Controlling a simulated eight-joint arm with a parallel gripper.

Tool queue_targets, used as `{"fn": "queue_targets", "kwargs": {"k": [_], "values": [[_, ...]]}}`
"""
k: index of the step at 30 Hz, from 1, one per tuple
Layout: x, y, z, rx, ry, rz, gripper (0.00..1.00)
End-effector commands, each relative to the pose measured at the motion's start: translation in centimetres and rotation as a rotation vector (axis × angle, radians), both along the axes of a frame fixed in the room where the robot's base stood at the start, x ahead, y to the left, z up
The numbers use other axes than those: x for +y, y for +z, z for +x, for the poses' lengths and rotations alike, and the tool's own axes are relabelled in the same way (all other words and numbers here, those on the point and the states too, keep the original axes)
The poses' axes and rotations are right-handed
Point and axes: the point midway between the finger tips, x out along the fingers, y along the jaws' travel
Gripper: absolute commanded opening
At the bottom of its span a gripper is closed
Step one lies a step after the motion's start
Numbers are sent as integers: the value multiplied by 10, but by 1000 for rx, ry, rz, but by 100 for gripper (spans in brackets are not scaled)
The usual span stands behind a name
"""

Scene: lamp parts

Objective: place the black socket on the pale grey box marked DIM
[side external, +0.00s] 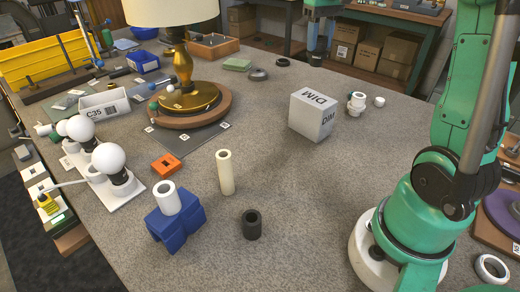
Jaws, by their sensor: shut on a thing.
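My gripper (317,58) hangs at the top of the view, just above and behind the box's top edge in the picture. It is shut on the black socket (316,61), which shows small and dark between the fingers. The socket appears apart from the box; its exact height above it cannot be told. A short black hollow cylinder (251,226) stands upright on the table near the front.
A cream tube (225,172), a blue block (176,222) bearing a white ring (167,198), and an orange block (165,164) stand left of centre. A brass lamp (184,85) stands behind. White ringed parts (356,104) sit right of the box. Table in front of the box is clear.

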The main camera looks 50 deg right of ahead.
Motion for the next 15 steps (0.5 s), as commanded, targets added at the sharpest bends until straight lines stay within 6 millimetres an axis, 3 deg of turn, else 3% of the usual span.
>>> {"fn": "queue_targets", "kwargs": {"k": [15], "values": [[-7,-62,-3,0,-14,0,0]]}}
